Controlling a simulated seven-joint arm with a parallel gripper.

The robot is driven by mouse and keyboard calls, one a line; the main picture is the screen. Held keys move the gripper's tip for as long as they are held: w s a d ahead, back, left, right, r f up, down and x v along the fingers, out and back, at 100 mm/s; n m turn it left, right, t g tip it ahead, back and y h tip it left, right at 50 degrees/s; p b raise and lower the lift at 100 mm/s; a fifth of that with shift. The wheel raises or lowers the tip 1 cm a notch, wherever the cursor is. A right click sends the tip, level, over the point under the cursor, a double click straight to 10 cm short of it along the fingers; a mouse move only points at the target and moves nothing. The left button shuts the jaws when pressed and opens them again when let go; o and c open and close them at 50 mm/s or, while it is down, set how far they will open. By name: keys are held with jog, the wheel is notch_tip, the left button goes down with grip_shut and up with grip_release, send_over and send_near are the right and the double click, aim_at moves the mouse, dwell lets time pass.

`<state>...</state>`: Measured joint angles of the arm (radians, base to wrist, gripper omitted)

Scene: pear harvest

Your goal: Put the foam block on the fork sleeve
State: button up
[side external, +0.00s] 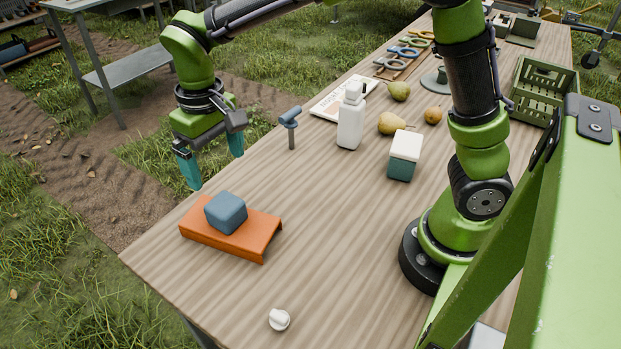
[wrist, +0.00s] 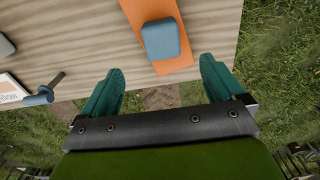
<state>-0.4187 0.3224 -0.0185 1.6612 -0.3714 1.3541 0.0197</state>
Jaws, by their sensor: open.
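The blue-grey foam block (side external: 226,212) rests on top of the orange fork sleeve (side external: 262,238), near the table's left corner. In the wrist view the block (wrist: 161,40) sits on the sleeve (wrist: 143,10), just ahead of the fingers and apart from them. My gripper (side external: 212,163) is open and empty, with teal fingers pointing down. It is raised behind the block, around the table's far left edge. In the wrist view the space between my fingertips (wrist: 161,80) shows grass and soil beyond the table edge.
A blue-headed tool (side external: 290,124) stands up near the far edge. A white bottle (side external: 351,118), a white-and-green box (side external: 404,155), several pears and a green crate (side external: 543,90) are farther right. A white knob (side external: 279,319) lies near the front. The table around the sleeve is clear.

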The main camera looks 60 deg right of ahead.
jog(key=s+d+r+m+t+y, duration=0.1)
jog(key=s+d+r+m+t, duration=0.3)
jog(key=s+d, duration=0.9)
notch_tip(320, 180, up, 3)
jog(key=s+t, duration=0.2)
jog(key=t, duration=0.1)
jog(key=shift+d+y, duration=0.2)
jog(key=shift+y, duration=0.2)
